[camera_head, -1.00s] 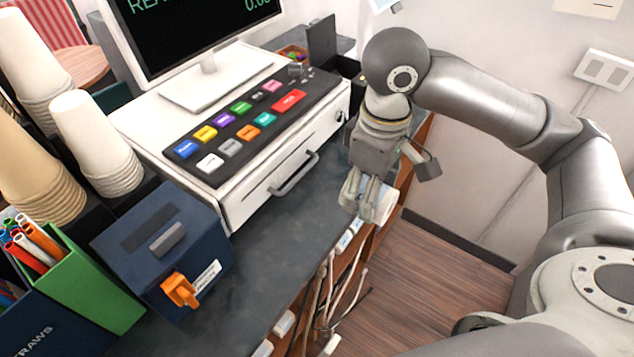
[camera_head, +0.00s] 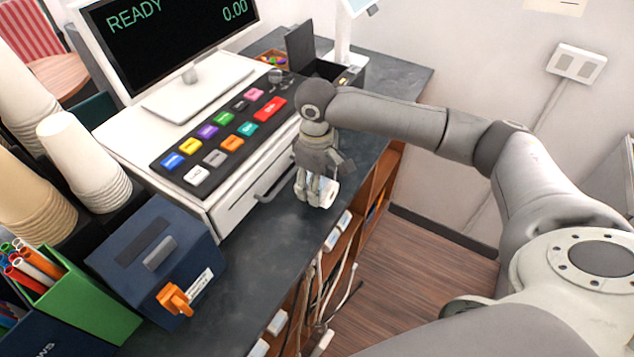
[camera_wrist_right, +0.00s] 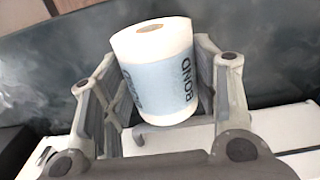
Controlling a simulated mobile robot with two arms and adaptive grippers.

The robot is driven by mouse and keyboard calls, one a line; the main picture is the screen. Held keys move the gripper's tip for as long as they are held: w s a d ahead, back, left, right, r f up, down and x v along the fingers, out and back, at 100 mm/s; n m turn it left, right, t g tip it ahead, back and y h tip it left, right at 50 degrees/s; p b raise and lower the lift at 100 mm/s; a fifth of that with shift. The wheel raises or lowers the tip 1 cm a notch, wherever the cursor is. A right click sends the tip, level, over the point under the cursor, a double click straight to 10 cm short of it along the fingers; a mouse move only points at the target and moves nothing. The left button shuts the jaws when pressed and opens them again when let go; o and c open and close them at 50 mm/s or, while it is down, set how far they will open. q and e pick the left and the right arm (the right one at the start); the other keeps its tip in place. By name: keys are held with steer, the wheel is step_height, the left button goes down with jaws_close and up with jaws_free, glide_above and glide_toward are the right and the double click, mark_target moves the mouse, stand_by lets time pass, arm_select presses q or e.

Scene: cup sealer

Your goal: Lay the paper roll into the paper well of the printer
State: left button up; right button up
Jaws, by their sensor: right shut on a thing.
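The white paper roll (camera_head: 330,193) with a pale blue label band is held in my right gripper (camera_head: 316,196), above the counter's front edge and in front of the cash drawer. In the right wrist view the roll (camera_wrist_right: 160,72) sits between the two fingers, its "BOND" label facing the camera. The black printer (camera_head: 350,76) stands at the back, right of the register, with its dark lid (camera_head: 299,46) raised. The inside of its paper well is mostly hidden by its walls and my arm. My left gripper is out of view.
The cash register drawer (camera_head: 237,203), with its handle (camera_head: 275,186) and coloured keys, lies left of my right gripper. A navy box (camera_head: 150,255) with an orange lever stands at the near left. Bare counter (camera_head: 395,75) lies right of the printer.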

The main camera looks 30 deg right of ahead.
steer(key=shift+f, duration=0.65)
steer(key=o, duration=1.1)
steer(key=shift+f, duration=0.1)
steer(key=shift+r, duration=0.25)
step_height(320, 180, up, 10)
steer(key=shift+a+r+b, duration=0.1)
steer(key=shift+r+b, duration=0.15)
steer(key=shift+b, duration=1)
steer(key=shift+r, duration=0.65)
